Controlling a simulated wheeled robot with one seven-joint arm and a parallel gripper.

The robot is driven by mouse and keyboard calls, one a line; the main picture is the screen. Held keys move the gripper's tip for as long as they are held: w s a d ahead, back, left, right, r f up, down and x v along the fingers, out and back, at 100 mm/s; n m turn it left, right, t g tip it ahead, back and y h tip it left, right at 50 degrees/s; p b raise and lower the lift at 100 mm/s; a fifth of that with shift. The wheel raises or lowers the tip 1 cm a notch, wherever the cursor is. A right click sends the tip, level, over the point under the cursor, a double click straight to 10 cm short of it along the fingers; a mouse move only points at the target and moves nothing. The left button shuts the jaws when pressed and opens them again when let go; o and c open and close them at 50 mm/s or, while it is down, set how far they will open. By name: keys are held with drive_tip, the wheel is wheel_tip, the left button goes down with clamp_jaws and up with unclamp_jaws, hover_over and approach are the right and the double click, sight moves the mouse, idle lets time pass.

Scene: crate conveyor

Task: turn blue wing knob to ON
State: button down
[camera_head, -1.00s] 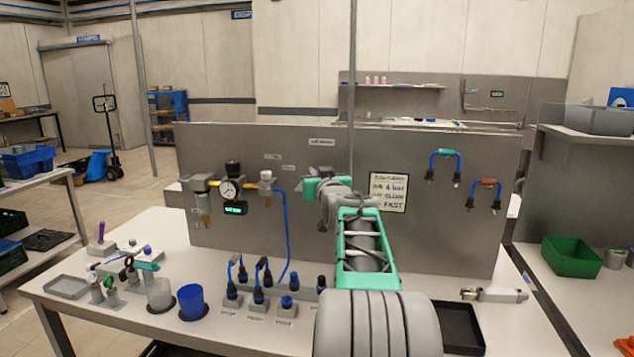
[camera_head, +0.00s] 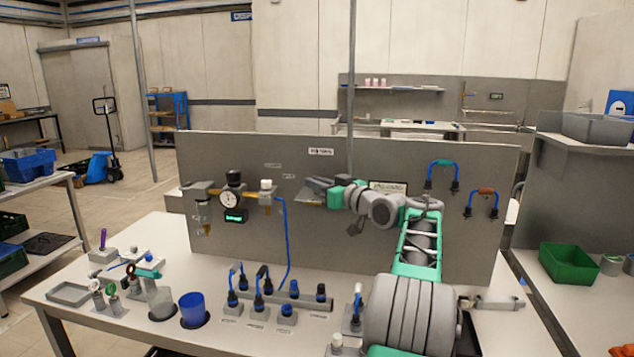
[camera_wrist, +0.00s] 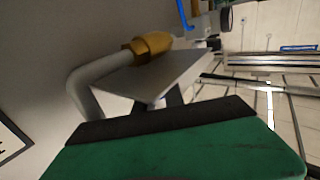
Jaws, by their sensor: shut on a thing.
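I cannot make out a blue wing knob for certain. On the table, a blue knob (camera_head: 286,310) sits on a small grey base, but its shape is too small to tell. My gripper (camera_head: 316,190) is in front of the grey panel, right of the gauge, pointing left. It looks shut on a flat grey plate (camera_head: 308,200). In the wrist view this plate (camera_wrist: 165,75) lies ahead of the dark fingers, beside a bent grey pipe (camera_wrist: 85,90) with a brass fitting (camera_wrist: 148,46). I cannot tell whether plate and pipe are joined.
The grey panel (camera_head: 320,240) stands along the table.

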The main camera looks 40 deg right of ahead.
drive_tip(key=c, duration=1.4)
unclamp_jaws()
drive_tip(key=shift+c, duration=0.2)
drive_tip(key=s+b, duration=0.1)
drive_tip(key=s, duration=0.6)
drive_tip(key=shift+s+d, duration=0.15)
drive_tip(key=shift+s, duration=0.25)
